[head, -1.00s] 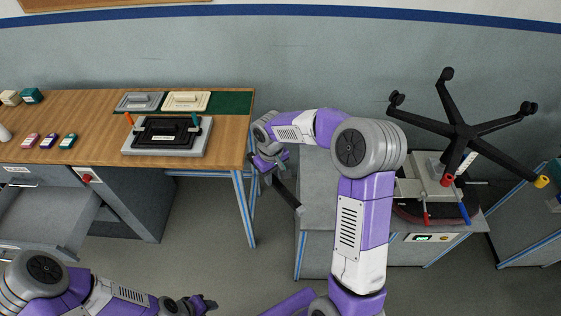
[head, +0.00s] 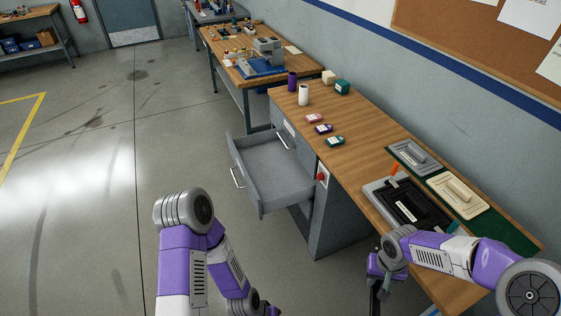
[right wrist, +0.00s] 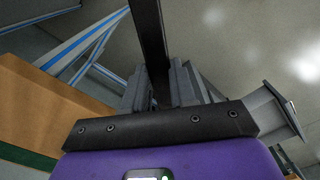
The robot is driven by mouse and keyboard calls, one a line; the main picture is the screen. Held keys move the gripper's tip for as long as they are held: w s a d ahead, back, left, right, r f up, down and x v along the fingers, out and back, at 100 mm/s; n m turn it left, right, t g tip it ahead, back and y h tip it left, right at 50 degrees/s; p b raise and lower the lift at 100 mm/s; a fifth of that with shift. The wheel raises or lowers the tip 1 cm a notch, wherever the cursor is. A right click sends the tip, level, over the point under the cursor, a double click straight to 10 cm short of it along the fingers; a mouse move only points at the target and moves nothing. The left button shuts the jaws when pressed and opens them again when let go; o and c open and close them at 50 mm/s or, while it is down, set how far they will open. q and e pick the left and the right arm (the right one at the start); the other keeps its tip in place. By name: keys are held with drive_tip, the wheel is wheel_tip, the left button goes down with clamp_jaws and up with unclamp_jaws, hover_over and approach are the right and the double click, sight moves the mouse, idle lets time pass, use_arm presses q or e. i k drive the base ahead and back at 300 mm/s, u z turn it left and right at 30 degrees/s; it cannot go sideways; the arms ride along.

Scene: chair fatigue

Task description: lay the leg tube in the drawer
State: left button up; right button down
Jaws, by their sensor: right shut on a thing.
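The open grey drawer (head: 262,181) sticks out of the cabinet under the bench, in the middle of the head view. Its visible floor looks empty. My right gripper (head: 379,287) is at the lower right, by the bench's front edge, and is shut on the dark leg tube (head: 376,303). In the right wrist view the tube (right wrist: 150,35) runs up from between the fingers (right wrist: 160,88); its far end is out of frame. The gripper and tube are well to the right of the drawer. My left gripper (head: 262,307) is at the bottom edge, partly cut off; its jaws are unclear.
The wooden bench (head: 355,165) carries a black fixture (head: 408,205), two lidded trays, small coloured boxes and a white cylinder (head: 303,95). A red button (head: 321,177) is on the cabinet beside the drawer. The floor (head: 110,200) to the left is clear.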

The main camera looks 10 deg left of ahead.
sight(275, 182)
drive_tip(key=u, duration=0.85)
drive_tip(key=i, duration=2.05)
drive_tip(key=u, duration=0.25)
